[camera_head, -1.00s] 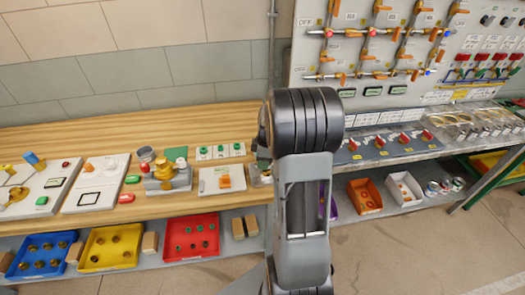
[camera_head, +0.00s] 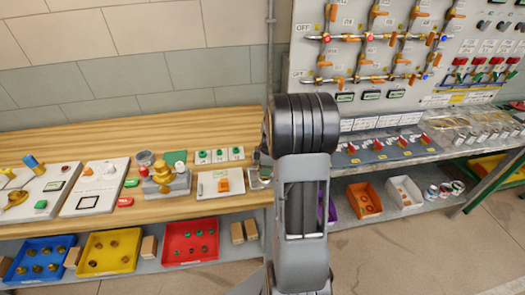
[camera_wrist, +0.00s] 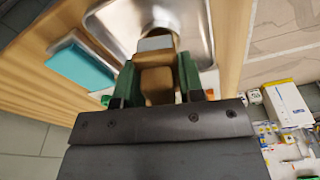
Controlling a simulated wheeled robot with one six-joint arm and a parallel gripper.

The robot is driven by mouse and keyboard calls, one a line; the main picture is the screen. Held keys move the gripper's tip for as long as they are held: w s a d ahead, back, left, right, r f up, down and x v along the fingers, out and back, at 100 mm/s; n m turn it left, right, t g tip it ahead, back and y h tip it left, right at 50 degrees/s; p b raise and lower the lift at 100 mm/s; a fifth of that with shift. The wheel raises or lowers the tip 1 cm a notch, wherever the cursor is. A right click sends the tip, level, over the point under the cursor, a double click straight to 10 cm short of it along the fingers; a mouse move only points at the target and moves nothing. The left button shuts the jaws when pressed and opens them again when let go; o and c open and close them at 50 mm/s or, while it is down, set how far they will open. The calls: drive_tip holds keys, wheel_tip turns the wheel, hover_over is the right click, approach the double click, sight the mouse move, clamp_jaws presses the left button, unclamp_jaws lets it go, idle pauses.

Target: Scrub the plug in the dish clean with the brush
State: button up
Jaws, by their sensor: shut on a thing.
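In the wrist view my gripper (camera_wrist: 157,80) has its green fingers shut on a brown wooden brush (camera_wrist: 155,85) with a pale grey end. The brush is over a shiny metal dish (camera_wrist: 198,22). A brownish round shape just beyond the brush may be the plug, but it is mostly hidden; I cannot tell whether the brush touches it. In the head view my arm hides the gripper and brush, and only an edge of the dish (camera_head: 257,180) shows beside the arm.
A teal block (camera_wrist: 82,66) lies beside the dish in the wrist view. Left along the wooden bench are a valve fixture (camera_head: 166,180) and a white board with an orange piece (camera_head: 222,186). Blue, yellow and red (camera_head: 190,242) bins sit below. A valve panel (camera_head: 380,50) stands at right.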

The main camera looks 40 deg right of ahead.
drive_tip(key=shift+w+a, duration=0.35)
drive_tip(key=shift+a, duration=0.2)
drive_tip(key=shift+w, duration=0.1)
drive_tip(key=shift+s+d, duration=0.55)
drive_tip(key=shift+d, duration=0.25)
drive_tip(key=shift+w+a+b, duration=0.3)
drive_tip(key=shift+w+a, duration=0.2)
drive_tip(key=shift+a, duration=0.4)
drive_tip(key=shift+w+a+r+p, duration=0.1)
drive_tip(key=shift+r+p, duration=0.25)
wheel_tip(320, 180, up, 2)
drive_tip(key=shift+p, duration=0.3)
drive_tip(key=shift+s+r, duration=0.2)
drive_tip(key=shift+r, duration=0.05)
drive_tip(key=shift+r+p, duration=1.85)
drive_tip(key=shift+r, duration=0.65)
